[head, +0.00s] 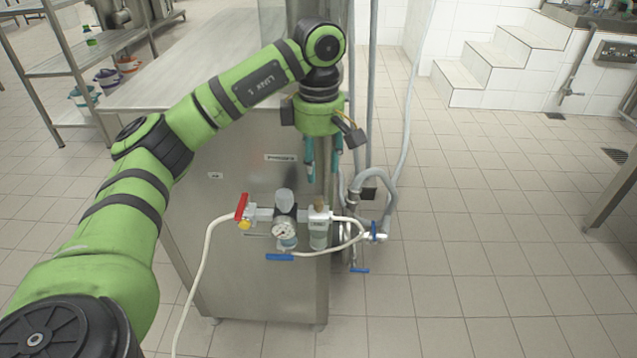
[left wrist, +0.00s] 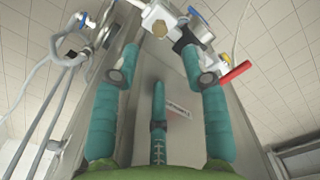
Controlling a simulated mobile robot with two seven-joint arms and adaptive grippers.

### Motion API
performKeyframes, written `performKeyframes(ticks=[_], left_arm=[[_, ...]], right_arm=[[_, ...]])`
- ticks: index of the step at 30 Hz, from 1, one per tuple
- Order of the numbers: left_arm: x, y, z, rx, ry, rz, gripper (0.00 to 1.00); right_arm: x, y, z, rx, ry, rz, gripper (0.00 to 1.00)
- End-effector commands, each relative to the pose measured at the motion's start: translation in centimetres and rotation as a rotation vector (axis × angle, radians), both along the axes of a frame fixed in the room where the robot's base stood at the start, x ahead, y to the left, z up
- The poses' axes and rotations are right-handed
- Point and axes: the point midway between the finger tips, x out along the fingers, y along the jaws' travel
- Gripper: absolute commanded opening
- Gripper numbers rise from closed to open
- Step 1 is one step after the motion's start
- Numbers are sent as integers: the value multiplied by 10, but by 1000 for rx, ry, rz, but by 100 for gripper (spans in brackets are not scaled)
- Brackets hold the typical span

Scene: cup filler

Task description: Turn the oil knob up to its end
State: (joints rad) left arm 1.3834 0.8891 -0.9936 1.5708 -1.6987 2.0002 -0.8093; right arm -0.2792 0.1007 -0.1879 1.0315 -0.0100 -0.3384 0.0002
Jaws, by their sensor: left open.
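The air unit is on the side of the steel cabinet in the head view. A small brass-brown knob (head: 320,203), which I take for the oil knob, tops its right-hand unit (head: 319,232). In the left wrist view the brass knob (left wrist: 159,28) shows at the top on a white block, ahead of the fingers. My left gripper (head: 324,172) points down above this knob, its teal fingers spread and empty. In the left wrist view the open gripper (left wrist: 163,77) has clear space between its fingertips and no visible contact with the knob.
Left of the knob are a grey-capped regulator with a gauge (head: 283,230) and a red lever (head: 241,206). Blue levers (head: 280,257) sit below. Grey hoses (head: 380,190) run close on the right. The steel cabinet (head: 220,250) stands behind; the tiled floor (head: 500,260) is clear.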

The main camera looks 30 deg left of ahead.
Motion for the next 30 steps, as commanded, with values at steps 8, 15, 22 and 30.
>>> performKeyframes(ticks=[8, 15, 22, 30], left_arm=[[0, 0, 26, 0, -1, 0, 45], [0, 0, 29, 0, 1, 0, 45], [0, 0, 29, 0, 1, 0, 45], [4, -20, 18, -57, -9, -25, 45]], right_arm=[[1, 0, 0, 0, -2, 0, 0], [1, 0, 0, 0, -2, 0, 0], [1, 0, 0, 0, -2, 0, 0], [1, 0, 0, 0, -1, 0, 0]])
